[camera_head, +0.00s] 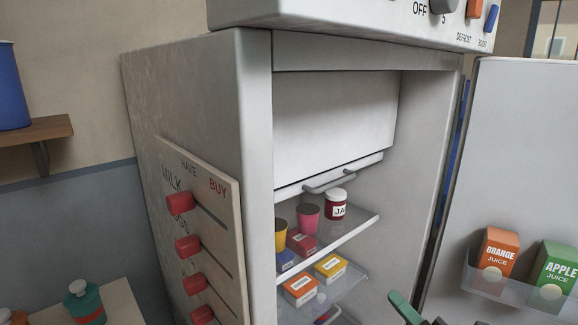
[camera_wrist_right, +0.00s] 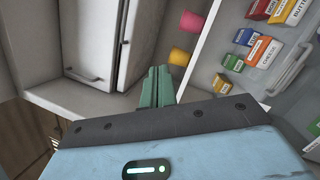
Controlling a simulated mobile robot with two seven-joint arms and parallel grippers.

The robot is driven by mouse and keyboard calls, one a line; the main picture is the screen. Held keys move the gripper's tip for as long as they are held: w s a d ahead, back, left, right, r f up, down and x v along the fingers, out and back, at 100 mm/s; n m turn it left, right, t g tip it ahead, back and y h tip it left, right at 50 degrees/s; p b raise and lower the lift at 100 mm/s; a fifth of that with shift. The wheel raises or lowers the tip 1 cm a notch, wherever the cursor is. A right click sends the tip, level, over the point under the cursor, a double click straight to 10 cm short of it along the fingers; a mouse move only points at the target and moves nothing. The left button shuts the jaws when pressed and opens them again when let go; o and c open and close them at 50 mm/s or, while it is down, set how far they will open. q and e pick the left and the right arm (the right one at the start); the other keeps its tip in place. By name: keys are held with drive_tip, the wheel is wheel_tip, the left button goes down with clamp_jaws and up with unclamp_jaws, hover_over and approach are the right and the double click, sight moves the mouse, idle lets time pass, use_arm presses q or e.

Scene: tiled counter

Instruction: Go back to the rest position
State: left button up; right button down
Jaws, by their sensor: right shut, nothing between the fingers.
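My right gripper (camera_head: 404,308) shows only in part at the bottom edge of the head view, as a green finger in front of the open fridge (camera_head: 255,120). In the right wrist view its two green fingers (camera_wrist_right: 157,86) are together, with nothing between them. Pink and yellow cups stand near the fingertips in that view; I cannot tell how far behind them. My left gripper is not in view.
The fridge door (camera_head: 520,130) stands open at the right, holding orange juice (camera_head: 496,252) and apple juice (camera_head: 555,272). Inside are a jam jar (camera_head: 335,206), a pink cup (camera_head: 307,219), a yellow cup (camera_head: 281,236) and several boxes. A board (camera_head: 205,235) with red sliders is on the fridge's side.

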drive_tip(key=s+d+f+m+g+h+p, duration=0.25)
drive_tip(key=s+f+m+g+h, duration=0.45)
drive_tip(key=s+f+m, duration=1.6)
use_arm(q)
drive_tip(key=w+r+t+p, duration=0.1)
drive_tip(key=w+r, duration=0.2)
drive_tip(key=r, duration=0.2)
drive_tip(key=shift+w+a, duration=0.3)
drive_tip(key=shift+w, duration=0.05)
use_arm(e)
drive_tip(key=s+a+f+m+g+h, duration=0.1)
drive_tip(key=s+a+f+m+g, duration=0.1)
drive_tip(key=s+f, duration=0.5)
drive_tip(key=s+a+m, duration=0.1)
drive_tip(key=s+m, duration=0.1)
drive_tip(key=s, duration=0.2)
drive_tip(key=shift+s+m+h, duration=0.2)
drive_tip(key=shift+m+h, duration=0.1)
drive_tip(key=shift+h, duration=0.1)
drive_tip(key=shift+a+f, duration=0.1)
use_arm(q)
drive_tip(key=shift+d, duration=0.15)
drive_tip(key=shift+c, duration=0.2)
